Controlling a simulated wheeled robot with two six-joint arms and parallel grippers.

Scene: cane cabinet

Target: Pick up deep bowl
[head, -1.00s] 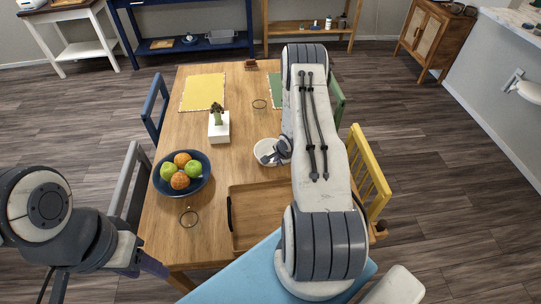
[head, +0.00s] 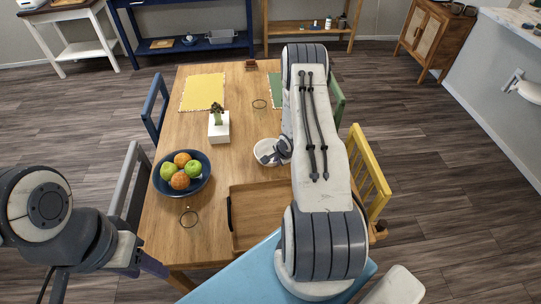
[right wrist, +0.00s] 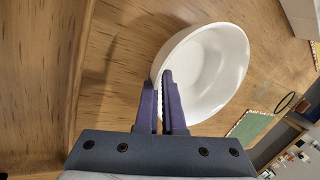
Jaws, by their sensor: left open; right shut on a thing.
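The deep bowl is white and round. In the right wrist view the deep bowl (right wrist: 213,72) is seen from above, empty inside, with its near rim between the purple fingers of my right gripper (right wrist: 163,95). That gripper is shut on the rim. In the head view the bowl (head: 266,162) is over the right half of the wooden table, partly covered by my right gripper (head: 270,154) and arm. I cannot tell whether it touches the table. My left gripper (head: 152,265) is open at the table's near left corner, away from the bowl.
A wooden tray (head: 232,239) lies in front of the bowl. A dark blue fruit bowl (head: 206,181) and a white planter (head: 218,133) stand to the left. A yellow placemat (head: 203,92) lies at the back. Chairs surround the table, including a yellow one (head: 368,176) at right.

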